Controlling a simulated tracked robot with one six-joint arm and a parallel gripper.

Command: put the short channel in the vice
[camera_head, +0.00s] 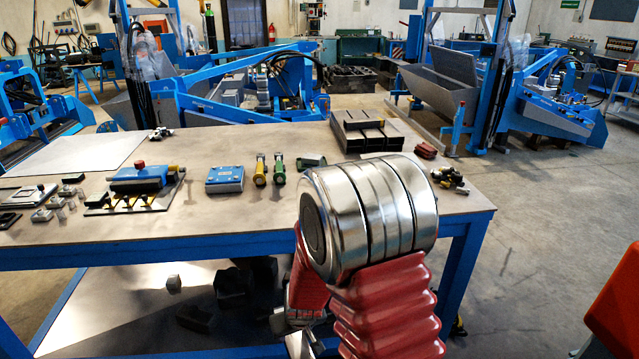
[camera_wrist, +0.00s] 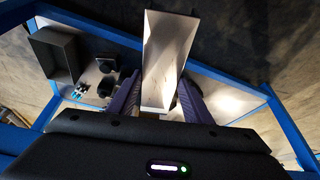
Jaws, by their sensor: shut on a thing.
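In the wrist view, my gripper (camera_wrist: 158,98) is shut on a pale metal channel (camera_wrist: 168,50), taken to be the short channel, which stretches away from between the two dark purple fingers. Its near end is partly hidden by my gripper body. In the head view, my red and silver arm hides most of the gripper and the held piece. A blue device with a red knob (camera_head: 140,177) sits on a dark striped plate at the left of the bench; it may be the vice, but I cannot tell for sure.
The blue-framed bench (camera_head: 290,222) holds a blue box (camera_head: 225,179), yellow and green tools (camera_head: 269,170), dark open-ended metal sections (camera_head: 366,132) at the back right and small parts at the left. Dark blocks (camera_head: 232,285) lie on the lower shelf. Bare bench top lies along the front edge.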

